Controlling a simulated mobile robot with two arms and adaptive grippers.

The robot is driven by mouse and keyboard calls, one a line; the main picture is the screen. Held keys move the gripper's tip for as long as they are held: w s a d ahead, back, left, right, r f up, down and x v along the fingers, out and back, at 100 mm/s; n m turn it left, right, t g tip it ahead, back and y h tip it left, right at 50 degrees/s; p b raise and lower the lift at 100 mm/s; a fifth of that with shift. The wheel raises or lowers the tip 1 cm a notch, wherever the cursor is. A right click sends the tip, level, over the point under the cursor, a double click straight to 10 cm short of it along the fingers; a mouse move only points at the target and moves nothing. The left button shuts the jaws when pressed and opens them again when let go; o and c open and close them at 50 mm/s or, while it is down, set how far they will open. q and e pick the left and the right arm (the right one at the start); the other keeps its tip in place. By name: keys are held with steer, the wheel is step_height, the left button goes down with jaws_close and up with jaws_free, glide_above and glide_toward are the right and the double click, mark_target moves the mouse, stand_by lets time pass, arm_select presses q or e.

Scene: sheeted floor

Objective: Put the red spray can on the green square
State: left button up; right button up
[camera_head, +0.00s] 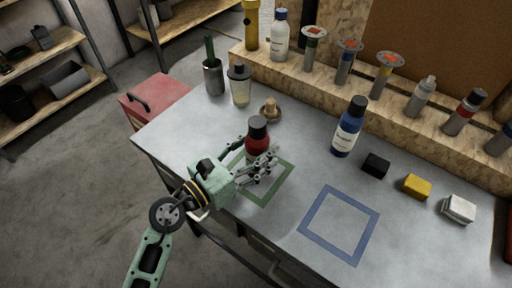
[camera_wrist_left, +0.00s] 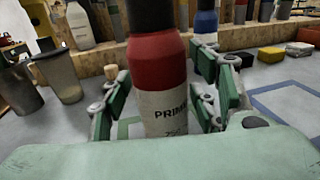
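The red spray can (camera_head: 257,142) has a black cap and a pale lower label. It stands roughly upright at the far part of the green square (camera_head: 255,197), which is an outline on the grey table. My left gripper (camera_head: 262,168) is at the can's near side, its fingers spread on either side of it. In the left wrist view, the red spray can (camera_wrist_left: 160,75) fills the middle between the fingers, with a gap on its left. The can's base is hidden by the gripper. My right gripper is not in view.
A blue spray can (camera_head: 346,132) stands to the right, beyond a blue square outline (camera_head: 318,211). Black, yellow (camera_head: 417,186) and white blocks lie further right. A clear cup (camera_head: 240,88) and a wooden-knobbed item (camera_head: 269,110) stand behind. A wooden shelf with bottles lines the back.

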arm_select(q)
steer(key=shift+r, duration=0.15)
steer(key=shift+s+a, duration=0.1)
steer(key=b+v, duration=0.3)
steer(key=v, duration=0.7)
steer(key=shift+s+a, duration=0.25)
steer(key=shift+a, duration=0.05)
steer(key=shift+s+a, duration=0.35)
